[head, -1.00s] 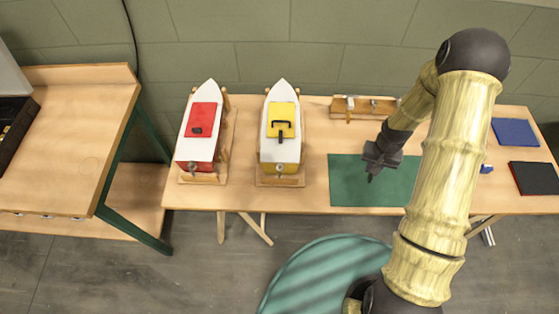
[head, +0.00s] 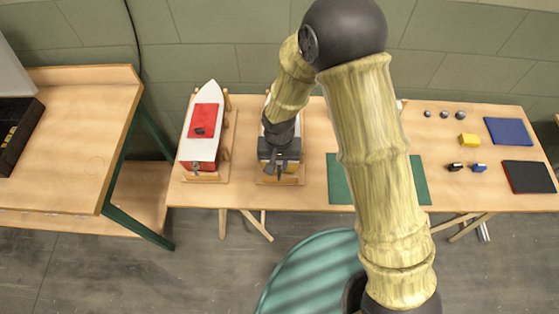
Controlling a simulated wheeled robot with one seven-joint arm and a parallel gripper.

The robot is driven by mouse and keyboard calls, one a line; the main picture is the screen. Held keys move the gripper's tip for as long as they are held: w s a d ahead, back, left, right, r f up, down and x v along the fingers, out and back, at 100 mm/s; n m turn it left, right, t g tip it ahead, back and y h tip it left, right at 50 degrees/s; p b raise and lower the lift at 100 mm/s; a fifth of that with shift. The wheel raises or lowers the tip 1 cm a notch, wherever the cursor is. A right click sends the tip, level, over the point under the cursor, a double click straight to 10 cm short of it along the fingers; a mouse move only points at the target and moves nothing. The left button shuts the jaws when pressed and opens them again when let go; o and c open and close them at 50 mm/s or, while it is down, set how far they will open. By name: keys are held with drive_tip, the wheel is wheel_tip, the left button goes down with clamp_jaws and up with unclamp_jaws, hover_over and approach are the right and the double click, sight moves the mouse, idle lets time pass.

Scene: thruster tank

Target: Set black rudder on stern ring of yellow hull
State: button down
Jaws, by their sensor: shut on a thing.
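The yellow hull (head: 292,168) sits in a wooden cradle at the left middle of the table, its stern facing me. My arm and gripper cover most of its deck and its stern ring. My gripper (head: 277,166) is over the stern end of this hull, shut on the black rudder. The rudder is dark against the dark gripper, so its outline is hard to make out. I cannot tell whether it touches the stern ring.
A red hull (head: 200,148) stands in its own cradle close on the left. A green mat (head: 339,182) lies to the right, partly behind my arm. Blue (head: 511,131) and dark (head: 528,177) pads and several small blocks lie at the far right.

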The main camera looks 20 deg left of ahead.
sight(279, 172)
drive_tip(key=shift+f, duration=0.1)
drive_tip(key=shift+f+b, duration=1.95)
drive_tip(key=shift+f, duration=0.65)
drive_tip(key=shift+f+b, duration=1.2)
drive_tip(key=shift+f, duration=0.15)
idle(2.0)
drive_tip(key=c, duration=1.3)
unclamp_jaws()
drive_tip(key=shift+o, duration=0.2)
drive_tip(key=shift+r+p, duration=2.9)
drive_tip(key=shift+r, duration=1.1)
